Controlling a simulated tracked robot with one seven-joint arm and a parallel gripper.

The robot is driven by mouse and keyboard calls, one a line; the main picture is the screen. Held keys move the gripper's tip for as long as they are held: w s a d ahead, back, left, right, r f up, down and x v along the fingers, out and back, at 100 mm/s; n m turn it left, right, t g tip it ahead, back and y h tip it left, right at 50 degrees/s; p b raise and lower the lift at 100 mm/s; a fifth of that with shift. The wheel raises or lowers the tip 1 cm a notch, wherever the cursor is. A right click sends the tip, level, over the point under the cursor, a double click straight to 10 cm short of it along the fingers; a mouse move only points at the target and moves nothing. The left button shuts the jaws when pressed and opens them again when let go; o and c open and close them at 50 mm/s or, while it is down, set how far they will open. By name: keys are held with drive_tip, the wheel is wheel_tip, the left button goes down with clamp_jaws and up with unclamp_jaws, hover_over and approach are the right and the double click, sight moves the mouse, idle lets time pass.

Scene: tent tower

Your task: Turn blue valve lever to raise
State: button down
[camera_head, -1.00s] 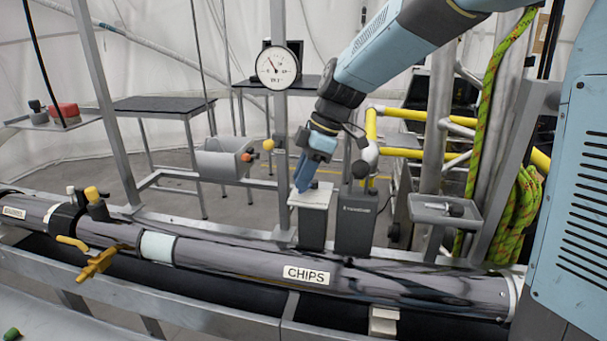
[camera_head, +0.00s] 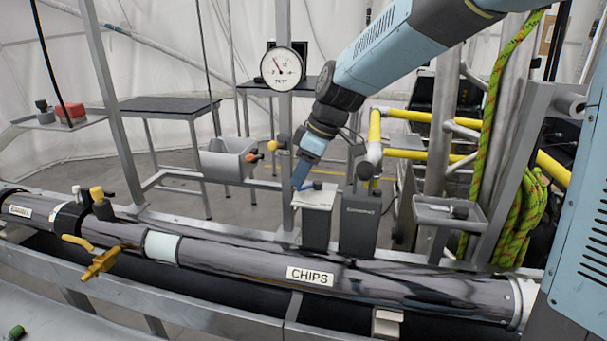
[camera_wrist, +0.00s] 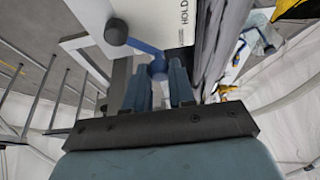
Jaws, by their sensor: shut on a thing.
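The blue valve lever (camera_wrist: 148,48) has a dark round knob at one end and a blue hub at the other, and lies against a white plate marked HOLD (camera_wrist: 172,18) in the wrist view. My gripper (camera_wrist: 160,78) is shut on the lever at its hub, with one finger on each side. In the head view my gripper (camera_head: 301,181) points down at the white top of a grey box (camera_head: 316,222). The lever is mostly hidden there. Most of the lettering on the plate is cut off.
A dark box (camera_head: 358,225) stands right of the grey one. A round gauge (camera_head: 282,68) is on the post behind. A dark pipe labelled CHIPS (camera_head: 400,284) runs across the front, with a yellow valve handle (camera_head: 98,262) at left. Yellow rails (camera_head: 415,116) stand at right.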

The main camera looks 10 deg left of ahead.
drive_tip(key=shift+w, duration=0.1)
drive_tip(key=c, duration=1)
unclamp_jaws()
drive_tip(key=v, duration=1.3)
drive_tip(key=shift+d+r, duration=0.15)
drive_tip(key=shift+r, duration=0.2)
